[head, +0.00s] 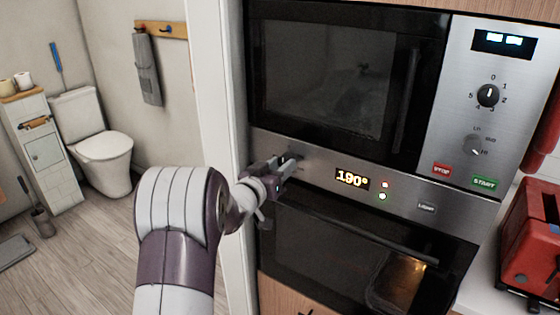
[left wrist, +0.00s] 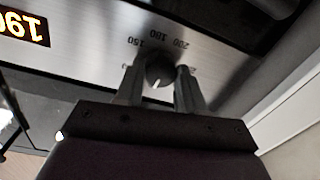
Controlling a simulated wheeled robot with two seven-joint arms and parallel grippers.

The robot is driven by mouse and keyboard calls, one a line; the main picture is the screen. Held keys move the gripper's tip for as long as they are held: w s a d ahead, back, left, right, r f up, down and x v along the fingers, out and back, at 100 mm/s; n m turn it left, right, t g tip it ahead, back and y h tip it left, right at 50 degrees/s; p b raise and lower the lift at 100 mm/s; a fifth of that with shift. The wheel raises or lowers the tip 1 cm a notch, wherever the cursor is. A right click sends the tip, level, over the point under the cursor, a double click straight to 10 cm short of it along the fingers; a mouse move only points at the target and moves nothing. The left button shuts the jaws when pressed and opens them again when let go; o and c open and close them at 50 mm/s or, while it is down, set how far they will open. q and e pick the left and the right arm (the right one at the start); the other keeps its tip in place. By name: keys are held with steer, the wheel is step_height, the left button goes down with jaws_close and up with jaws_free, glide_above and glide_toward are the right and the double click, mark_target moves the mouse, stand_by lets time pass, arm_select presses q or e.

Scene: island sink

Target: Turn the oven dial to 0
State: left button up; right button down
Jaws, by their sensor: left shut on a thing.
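The oven dial (left wrist: 160,70) is a round dark knob with a white mark, on the steel strip of the oven. Numbers such as 150, 180 and 200 are printed around it, upside down in the left wrist view. My left gripper (head: 284,164) reaches the left end of that strip, and in the left wrist view its two fingers (left wrist: 160,86) are shut on the dial from both sides. In the head view the gripper mostly hides the dial. The oven display (head: 352,180) reads 190°. My right gripper is not in view.
A microwave (head: 325,80) with its own knobs (head: 488,95) sits above the strip. The oven door (head: 350,255) is below, with a light glowing inside. A red toaster (head: 530,245) stands at the right. A white door frame (head: 215,120) is close on the left.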

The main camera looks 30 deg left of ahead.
arm_select(q)
steer(key=shift+f+n, duration=0.1)
steer(key=shift+n, duration=0.3)
steer(key=o, duration=1)
steer(key=shift+o, duration=0.2)
steer(key=shift+s, duration=0.1)
steer(key=s+b, duration=0.1)
steer(key=s, duration=1.1)
steer(key=shift+s+a, duration=0.25)
